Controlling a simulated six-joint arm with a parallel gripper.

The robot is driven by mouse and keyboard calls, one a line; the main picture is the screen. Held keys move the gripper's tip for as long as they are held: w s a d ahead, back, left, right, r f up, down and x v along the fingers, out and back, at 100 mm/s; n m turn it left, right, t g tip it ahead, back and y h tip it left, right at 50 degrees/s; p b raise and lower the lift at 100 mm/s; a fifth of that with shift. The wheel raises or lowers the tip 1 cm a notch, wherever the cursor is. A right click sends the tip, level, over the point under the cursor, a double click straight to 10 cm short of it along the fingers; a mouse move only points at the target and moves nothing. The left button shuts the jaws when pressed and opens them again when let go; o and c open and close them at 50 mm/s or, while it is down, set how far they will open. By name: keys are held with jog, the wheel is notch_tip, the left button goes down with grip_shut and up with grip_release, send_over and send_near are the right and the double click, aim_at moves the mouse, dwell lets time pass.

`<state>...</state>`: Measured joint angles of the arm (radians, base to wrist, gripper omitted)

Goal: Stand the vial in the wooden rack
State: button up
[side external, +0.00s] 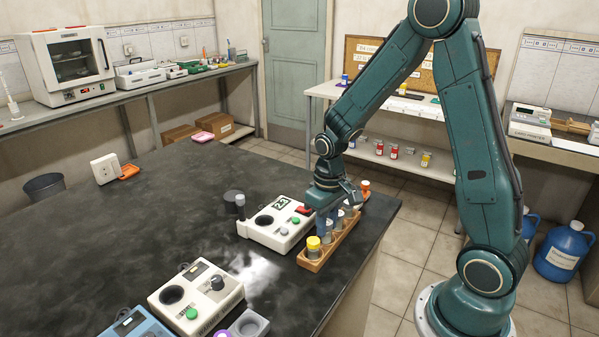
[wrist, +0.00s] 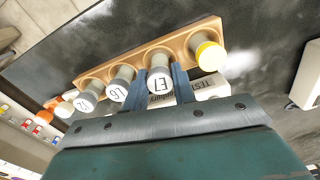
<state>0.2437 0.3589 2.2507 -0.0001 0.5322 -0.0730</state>
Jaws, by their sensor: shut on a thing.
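My gripper (side external: 328,218) is over the wooden rack (side external: 311,264) at the bench's right edge. In the wrist view its two blue fingers (wrist: 160,90) are shut around a clear vial with a white, marked cap (wrist: 159,79). This vial is upright in line with the rack's row, at the place beside the yellow-capped vial (wrist: 209,55). I cannot tell whether its base rests on the rack's floor. Two more white-capped vials (wrist: 117,91) (wrist: 85,101) stand farther along the rack (wrist: 196,27). The yellow-capped vial is at the rack's near end in the side view (side external: 313,243).
A white device with a display (side external: 275,222) stands close to the rack's left. Another white device (side external: 196,297) and a blue one (side external: 137,328) stand nearer the front. An orange-topped item (side external: 365,186) is behind the rack's far end. The bench's left middle is clear.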

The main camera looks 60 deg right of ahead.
jog(key=shift+f, duration=0.6)
dwell(0.6)
jog(key=o, duration=0.9)
jog(key=shift+o, duration=0.4)
jog(key=o, duration=0.3)
jog(key=shift+r, duration=0.1)
jog(key=shift+r, duration=2.9)
